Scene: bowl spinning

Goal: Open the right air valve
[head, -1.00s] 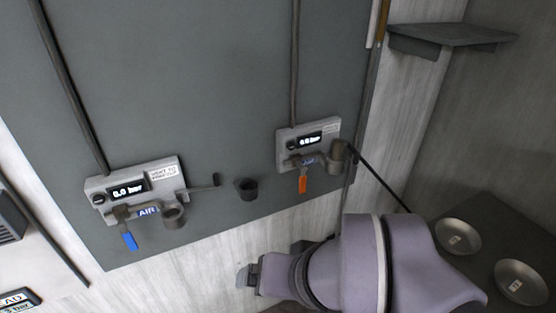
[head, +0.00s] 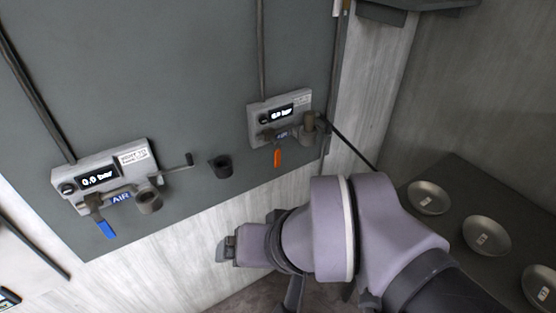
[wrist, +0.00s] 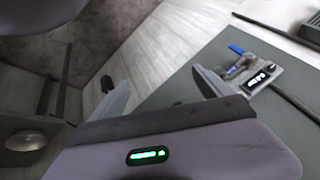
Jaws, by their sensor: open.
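The right air valve is on a grey panel box (head: 280,118) with a small lit display. Its orange handle (head: 277,157) hangs straight down, and a dark pipe end stands at the box's right side. My gripper (head: 226,249) is below and left of the orange handle, apart from both valves. In the wrist view my gripper (wrist: 165,92) has its two fingers spread with nothing between them. The blue handle (wrist: 236,49) shows there too; the orange handle does not.
A dark round socket (head: 221,167) sits on the panel (head: 180,70) between the two units. Metal bowls (head: 428,198) stand on a dark table (head: 480,190) at the right. A grey shelf (head: 420,8) juts out at the top right. Pale wall (head: 170,245) is bare below the panel.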

